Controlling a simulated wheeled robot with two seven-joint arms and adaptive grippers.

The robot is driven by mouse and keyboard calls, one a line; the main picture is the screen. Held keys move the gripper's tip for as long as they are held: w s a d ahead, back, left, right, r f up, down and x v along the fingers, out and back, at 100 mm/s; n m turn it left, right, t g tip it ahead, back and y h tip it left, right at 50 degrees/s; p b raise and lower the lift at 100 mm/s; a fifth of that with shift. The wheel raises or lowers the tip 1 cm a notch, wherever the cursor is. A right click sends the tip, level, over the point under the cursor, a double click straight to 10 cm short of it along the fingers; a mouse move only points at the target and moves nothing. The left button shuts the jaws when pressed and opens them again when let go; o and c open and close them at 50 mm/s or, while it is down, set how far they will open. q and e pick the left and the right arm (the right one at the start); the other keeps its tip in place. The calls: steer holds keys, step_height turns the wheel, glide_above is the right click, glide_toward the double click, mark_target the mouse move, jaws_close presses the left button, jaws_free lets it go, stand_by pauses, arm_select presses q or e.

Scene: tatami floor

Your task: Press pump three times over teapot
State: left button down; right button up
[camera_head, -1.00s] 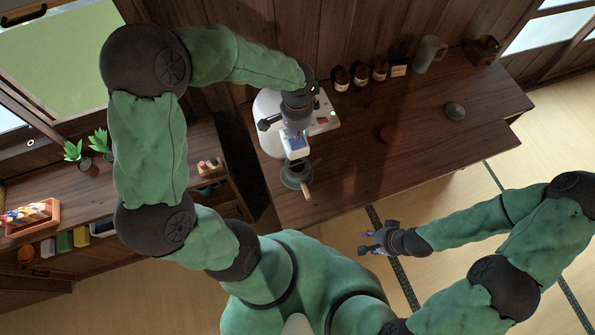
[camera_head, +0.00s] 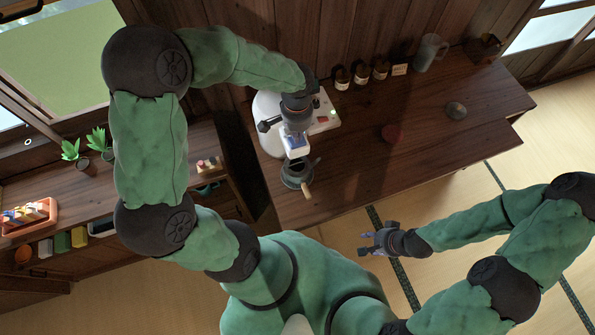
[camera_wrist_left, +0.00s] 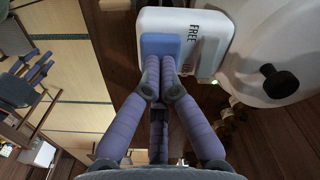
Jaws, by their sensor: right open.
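The pump dispenser (camera_head: 269,128) is a white rounded pot with a black knob on the back left part of the long table. In the left wrist view its white head bears the word FREE and a blue push pad (camera_wrist_left: 160,43). My left gripper (camera_head: 297,143) is over this head. Its purple fingertips (camera_wrist_left: 168,68) are together at the pad's edge; I cannot tell how far the pad is pressed. The dark teapot (camera_head: 292,176), with a wooden handle, stands open just in front, below the head. My right gripper (camera_head: 368,244) is open and empty over the floor.
A side shelf with plants (camera_head: 98,140) is at left.

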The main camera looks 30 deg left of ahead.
arm_select(q)
steer(key=shift+f+b, duration=0.6)
steer(key=shift+f, duration=0.25)
steer(key=shift+r+p, duration=1.15)
steer(key=shift+r, duration=0.55)
steer(key=shift+f, duration=0.2)
steer(key=shift+f+b, duration=0.35)
steer(key=shift+b, duration=0.1)
steer(key=shift+f+b, duration=0.95)
steer(key=shift+f, duration=0.25)
steer(key=shift+r, duration=0.2)
steer(key=shift+r+p, duration=1.2)
steer(key=shift+r, duration=0.3)
